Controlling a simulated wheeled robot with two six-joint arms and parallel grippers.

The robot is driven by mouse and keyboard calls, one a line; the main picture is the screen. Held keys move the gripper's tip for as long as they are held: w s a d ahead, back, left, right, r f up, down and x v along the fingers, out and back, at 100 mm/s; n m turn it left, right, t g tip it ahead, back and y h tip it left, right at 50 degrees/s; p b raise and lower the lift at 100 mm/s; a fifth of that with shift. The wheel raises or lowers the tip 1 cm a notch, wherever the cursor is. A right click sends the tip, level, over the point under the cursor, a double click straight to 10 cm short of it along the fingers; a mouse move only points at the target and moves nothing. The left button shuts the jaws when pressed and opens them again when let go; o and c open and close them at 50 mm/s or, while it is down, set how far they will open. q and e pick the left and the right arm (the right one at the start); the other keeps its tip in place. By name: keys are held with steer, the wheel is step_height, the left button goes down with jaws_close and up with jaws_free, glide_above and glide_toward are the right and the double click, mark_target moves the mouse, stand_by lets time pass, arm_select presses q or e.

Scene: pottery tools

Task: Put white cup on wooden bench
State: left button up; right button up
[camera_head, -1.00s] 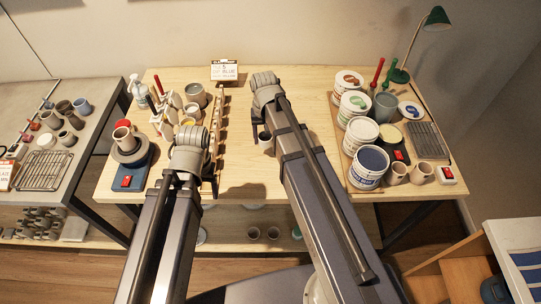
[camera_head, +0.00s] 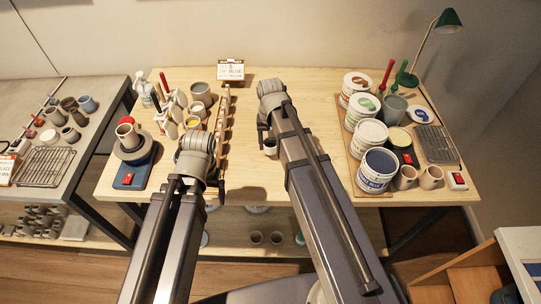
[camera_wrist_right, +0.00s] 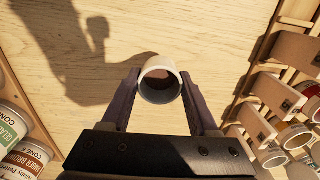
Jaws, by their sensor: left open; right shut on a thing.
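The white cup (camera_head: 270,147) is held between the fingers of my right gripper (camera_wrist_right: 160,93), near the middle of the bench. In the right wrist view the cup (camera_wrist_right: 160,88) shows its round rim and dark inside, with a finger against each side. The wooden bench top (camera_head: 318,98) lies beneath it; I cannot tell whether the cup touches it. My left gripper (camera_head: 202,186) is open over the bench's front left part, by the near end of the wooden rack. Its fingers are partly hidden by its own wrist.
A wooden rack (camera_head: 224,128) and several pots stand left of the right gripper. Glaze tubs (camera_head: 377,168) crowd a board on the right. A banding wheel (camera_head: 134,158) sits at the left, a small sign (camera_head: 231,70) at the back. The bench's middle is clear.

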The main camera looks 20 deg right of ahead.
mark_target(271, 151)
steer(key=shift+f+b, duration=1.8)
steer(key=shift+f, duration=0.1)
steer(key=shift+f, duration=0.15)
steer(key=o, duration=1.4)
step_height(271, 151, up, 12)
steer(key=p, duration=1.2)
steer(key=shift+r, duration=0.25)
